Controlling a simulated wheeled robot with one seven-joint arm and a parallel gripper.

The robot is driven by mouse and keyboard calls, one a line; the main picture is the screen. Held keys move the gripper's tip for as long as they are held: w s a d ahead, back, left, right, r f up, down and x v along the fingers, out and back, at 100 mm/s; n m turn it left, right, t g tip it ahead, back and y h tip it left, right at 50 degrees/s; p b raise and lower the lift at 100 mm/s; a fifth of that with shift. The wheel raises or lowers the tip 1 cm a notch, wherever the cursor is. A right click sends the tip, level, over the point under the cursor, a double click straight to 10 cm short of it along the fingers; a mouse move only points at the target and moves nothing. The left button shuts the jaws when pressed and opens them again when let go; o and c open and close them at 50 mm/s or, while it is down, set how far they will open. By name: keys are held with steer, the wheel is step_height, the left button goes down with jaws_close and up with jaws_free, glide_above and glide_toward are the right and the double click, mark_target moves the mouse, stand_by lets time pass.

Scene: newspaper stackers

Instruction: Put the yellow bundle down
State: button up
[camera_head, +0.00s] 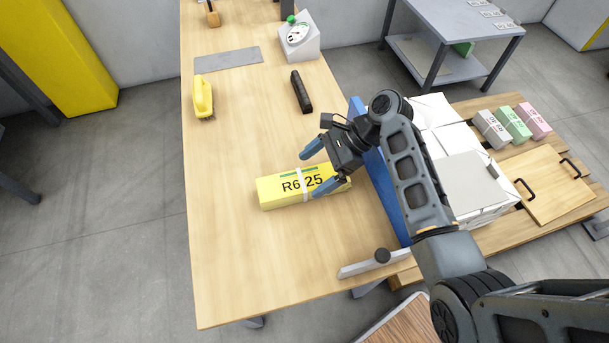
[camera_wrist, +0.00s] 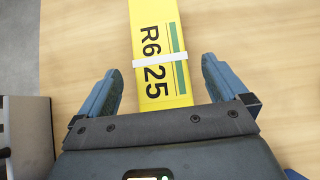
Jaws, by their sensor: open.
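The yellow bundle (camera_head: 285,191), marked R6 25 with a white band and a green stripe, lies flat on the light wooden table (camera_head: 230,255). My gripper (camera_head: 308,174) is open at its right end, one finger on the far side and one on the near side. In the wrist view the bundle (camera_wrist: 156,50) runs from the top edge down to between the fingers of my gripper (camera_wrist: 160,85). Gaps show between it and both blue fingers. Its right end is partly hidden by my gripper in the head view.
A blue panel (camera_head: 384,190) edges the table's right side. White stacks (camera_head: 482,180) and small bundles (camera_head: 514,124) lie beyond. The table's front left is clear.

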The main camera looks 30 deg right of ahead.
steer(key=v, duration=0.7)
steer(key=shift+d+r+p, duration=0.1)
steer(key=shift+r+p, duration=0.05)
steer(key=shift+p, duration=0.15)
